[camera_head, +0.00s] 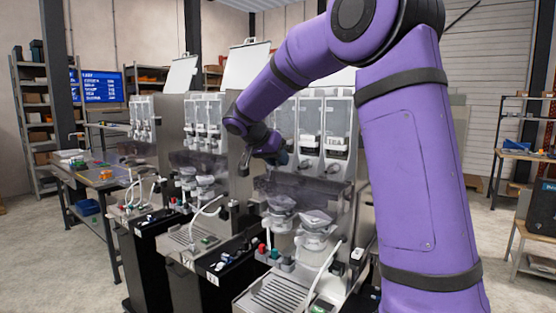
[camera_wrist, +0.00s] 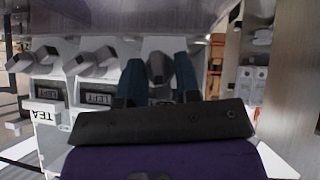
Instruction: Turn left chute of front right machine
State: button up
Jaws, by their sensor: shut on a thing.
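The front right machine (camera_head: 308,108) is the nearest dispenser in the head view, with clear canisters on top and a steel front. My gripper (camera_head: 279,157) is at its left upper part, below the canisters, partly hidden by my wrist. In the wrist view, my gripper (camera_wrist: 158,82) has two blue fingers, one on each side of a grey chute (camera_wrist: 155,66). It is shut on that chute. The chute's lower end and the finger contact are partly hidden by the dark gripper body. How far the chute is turned cannot be told.
More grey chutes (camera_wrist: 103,57) and upside-down LEFT labels (camera_wrist: 95,98) lie left of my fingers. A TEA label (camera_wrist: 40,113) is lower left. Lidded containers (camera_head: 316,221) and a drip tray (camera_head: 275,296) stand below. Another machine (camera_head: 203,118) is left.

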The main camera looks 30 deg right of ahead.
jog(key=g, duration=0.1)
jog(key=n+g+h, duration=0.2)
jog(key=g, duration=0.1)
jog(key=shift+w+a+f, duration=0.15)
jog(key=shift+w, duration=0.15)
jog(key=n+g+h, duration=0.2)
jog(key=shift+w+f+n+g, duration=0.1)
jog(key=shift+f+n+g, duration=0.05)
jog(key=shift+n+g, duration=0.2)
dwell(0.3)
jog(key=o, duration=0.6)
jog(key=v, duration=1)
jog(key=shift+w+a, duration=0.25)
jog(key=shift+a, duration=0.15)
